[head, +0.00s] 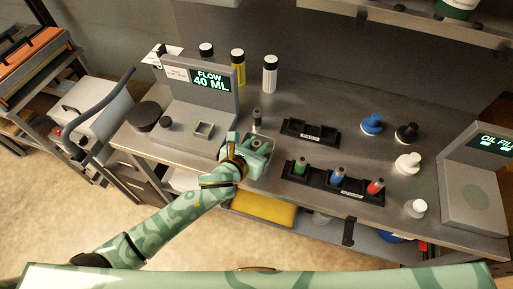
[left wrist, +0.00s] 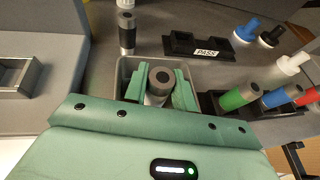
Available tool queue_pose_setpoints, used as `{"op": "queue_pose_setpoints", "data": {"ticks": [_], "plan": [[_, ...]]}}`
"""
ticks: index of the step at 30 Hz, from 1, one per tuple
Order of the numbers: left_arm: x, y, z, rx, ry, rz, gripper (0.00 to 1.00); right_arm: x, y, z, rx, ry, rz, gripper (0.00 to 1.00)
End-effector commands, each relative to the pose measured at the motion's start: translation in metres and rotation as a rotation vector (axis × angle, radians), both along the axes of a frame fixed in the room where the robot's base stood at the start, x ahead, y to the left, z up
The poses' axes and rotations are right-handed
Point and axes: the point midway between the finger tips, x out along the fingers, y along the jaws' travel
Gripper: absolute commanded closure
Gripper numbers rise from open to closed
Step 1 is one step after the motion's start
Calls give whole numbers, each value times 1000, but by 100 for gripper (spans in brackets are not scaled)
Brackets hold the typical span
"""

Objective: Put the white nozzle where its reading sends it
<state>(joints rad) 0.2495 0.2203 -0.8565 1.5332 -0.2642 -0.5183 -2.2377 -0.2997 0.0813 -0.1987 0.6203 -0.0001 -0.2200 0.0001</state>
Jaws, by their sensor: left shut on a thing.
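My left gripper (head: 256,146) is shut on the white nozzle (left wrist: 157,97), which has a dark grey top. In the left wrist view the gripper's fingers (left wrist: 160,90) hold it upright within a small grey square bin (left wrist: 124,66). Whether the nozzle touches the bin floor is hidden. The tester (head: 165,131) at the left reads "FLOW 40 ML", and its square socket (head: 204,130) looks empty. The black PASS tray (head: 311,138) is empty. A second black tray (head: 311,176) holds green, blue and red nozzles; its label is too small to read. My right gripper is not in view.
A dark nozzle (head: 257,119) stands just behind the bin. Several capped bottles (head: 270,76) stand at the back. Blue (head: 372,123), black (head: 406,132) and white (head: 408,163) pieces stand right of the trays, before an "OIL FIL" device (head: 475,190). Some bench between them is clear.

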Motion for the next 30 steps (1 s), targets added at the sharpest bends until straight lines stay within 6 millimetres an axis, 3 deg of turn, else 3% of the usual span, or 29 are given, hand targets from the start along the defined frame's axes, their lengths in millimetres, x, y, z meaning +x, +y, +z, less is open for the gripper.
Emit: {"op": "queue_pose_setpoints", "data": {"ticks": [1,11,12,13,23,30], "plan": [[0,0,-8,-2,2,1,100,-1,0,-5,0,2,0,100],[0,0,-9,0,-1,0,100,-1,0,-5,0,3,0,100],[0,0,-9,0,-1,0,71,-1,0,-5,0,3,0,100],[0,0,-9,0,-1,0,65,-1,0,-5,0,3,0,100],[0,0,-5,-1,-2,0,65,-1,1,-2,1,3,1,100],[-35,20,13,2,-1,-1,65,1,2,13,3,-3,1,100]]}}
